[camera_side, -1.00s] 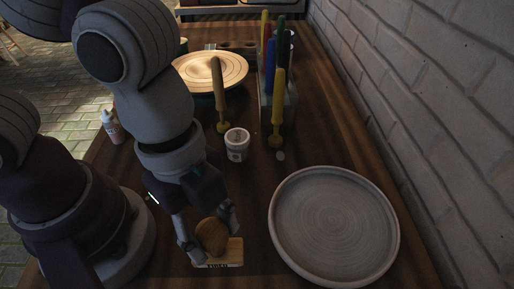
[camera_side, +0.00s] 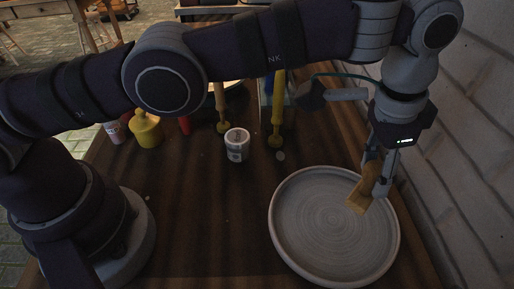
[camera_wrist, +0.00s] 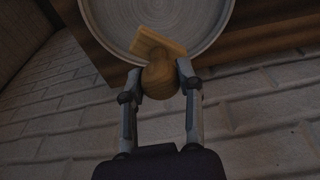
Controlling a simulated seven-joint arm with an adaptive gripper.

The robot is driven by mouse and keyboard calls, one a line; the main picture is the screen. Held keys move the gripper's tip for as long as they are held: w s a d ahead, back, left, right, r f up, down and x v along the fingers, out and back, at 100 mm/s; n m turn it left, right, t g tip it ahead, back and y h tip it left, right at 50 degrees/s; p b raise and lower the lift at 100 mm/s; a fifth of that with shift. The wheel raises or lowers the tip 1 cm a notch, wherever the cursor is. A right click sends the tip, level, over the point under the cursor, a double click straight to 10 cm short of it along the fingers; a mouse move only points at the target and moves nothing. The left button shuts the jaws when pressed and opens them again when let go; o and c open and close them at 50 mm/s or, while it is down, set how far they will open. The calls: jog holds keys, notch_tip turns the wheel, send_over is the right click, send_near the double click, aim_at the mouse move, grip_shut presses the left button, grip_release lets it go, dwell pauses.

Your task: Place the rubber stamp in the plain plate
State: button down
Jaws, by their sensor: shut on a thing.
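The rubber stamp (camera_side: 358,198), a wooden block with a rounded wooden handle, is held by my gripper (camera_side: 377,186) over the right part of the plain plate (camera_side: 310,235). The stamp is tilted in the side view. In the wrist view both fingers of my gripper (camera_wrist: 160,80) close on the round handle of the stamp (camera_wrist: 158,46). The block end points toward the plate (camera_wrist: 105,28), overlapping its rim in that view. Whether the stamp touches the plate cannot be told.
A brick wall (camera_side: 450,150) runs close along the right side, near my gripper. A small white jar (camera_side: 237,145) and a yellow-tipped tool (camera_side: 277,115) stand behind the plate. A yellow bottle (camera_side: 146,130) stands at the left. The table left of the plate is clear.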

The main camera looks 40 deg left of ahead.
aim_at(369, 168)
notch_tip(369, 168, down, 8)
jog(key=shift+r, duration=0.1)
dwell(0.4)
jog(key=c, duration=0.7)
grip_release()
jog(key=shift+c, duration=0.2)
jog(key=r, duration=0.8)
jog(key=s+a+r, duration=0.1)
jog(key=r, duration=0.2)
jog(key=shift+s+a+r, duration=0.1)
jog(key=shift+r, duration=0.3)
jog(key=s+a+r+n+t, duration=0.1)
jog(key=s+a+r+n, duration=0.15)
jog(key=a, duration=0.45)
jog(key=s+a+r+n+t, duration=0.1)
jog(key=a+r+n, duration=0.15)
jog(key=a, duration=0.45)
jog(key=s+a+r+n+t, duration=0.1)
jog(key=a+r, duration=0.3)
jog(key=a, duration=0.2)
jog(key=s+a+f+n+t+y, duration=0.1)
jog(key=s+a+f+n, duration=0.2)
jog(key=s+a, duration=0.3)
jog(key=shift+s+f, duration=0.7)
jog(key=shift+f, duration=0.15)
